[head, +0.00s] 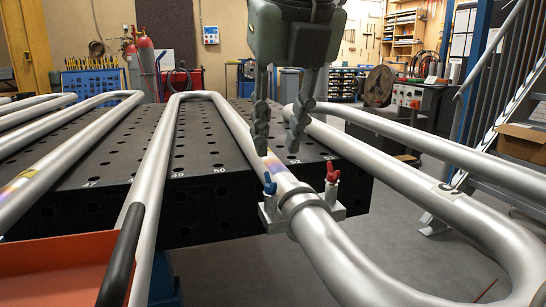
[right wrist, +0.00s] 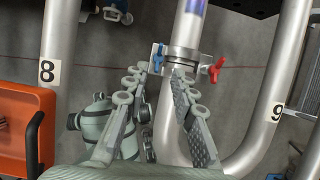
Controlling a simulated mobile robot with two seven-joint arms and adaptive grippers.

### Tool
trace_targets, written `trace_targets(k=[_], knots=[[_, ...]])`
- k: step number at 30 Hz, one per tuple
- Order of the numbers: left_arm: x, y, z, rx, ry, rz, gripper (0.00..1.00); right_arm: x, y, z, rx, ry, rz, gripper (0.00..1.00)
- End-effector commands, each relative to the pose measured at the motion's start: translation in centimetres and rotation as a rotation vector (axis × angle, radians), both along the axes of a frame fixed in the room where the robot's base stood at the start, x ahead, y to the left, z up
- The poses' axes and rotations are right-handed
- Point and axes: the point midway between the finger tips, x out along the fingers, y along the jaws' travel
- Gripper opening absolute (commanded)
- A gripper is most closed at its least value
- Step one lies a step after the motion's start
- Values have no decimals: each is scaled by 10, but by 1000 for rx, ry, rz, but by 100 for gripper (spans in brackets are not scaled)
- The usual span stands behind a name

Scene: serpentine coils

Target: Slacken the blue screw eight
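The blue screw (head: 269,183) is a small wing screw standing on the left side of a grey clamp (head: 298,205) around a silver pipe. It also shows in the right wrist view (right wrist: 158,58), just beyond my fingertips. A red wing screw (head: 333,172) stands on the clamp's right side, also in the right wrist view (right wrist: 216,67). My right gripper (head: 277,148) comes down from the top of the head view. Its two fingers are apart with nothing between them, and in the right wrist view (right wrist: 158,76) they point towards the blue screw without visible contact.
Silver pipe bends run on both sides of the clamp. Labels 8 (right wrist: 46,71) and 9 (right wrist: 276,112) mark neighbouring pipes. A black perforated table (head: 100,190) lies behind. An orange tray (head: 50,268) with a black handle is at the lower left. Stairs stand at the right.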

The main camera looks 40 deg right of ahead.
Motion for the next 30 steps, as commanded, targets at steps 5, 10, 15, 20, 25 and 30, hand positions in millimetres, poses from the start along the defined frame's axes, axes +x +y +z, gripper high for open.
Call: trace_targets(k=[5, 10, 15, 20, 25, 30], knots=[[-1, 1, 3, 4, -3, 2, 40, 11, -3, -30, 3, 6, 4, 26], [-1, 1, 6, 6, -5, 3, 40, 19, -5, -50, 4, 4, 3, 26], [-2, 2, 7, 7, -5, 3, 40, 22, -6, -58, 5, 2, 5, 26], [-2, 2, 7, 8, -6, 4, 40, 23, -6, -58, 6, 1, 5, 26], [-2, 2, 7, 8, -5, 3, 40, 23, -6, -58, 6, 1, 5, 13], [-2, 2, 7, 8, -4, 3, 40, 23, -6, -58, 6, 1, 5, 0]])
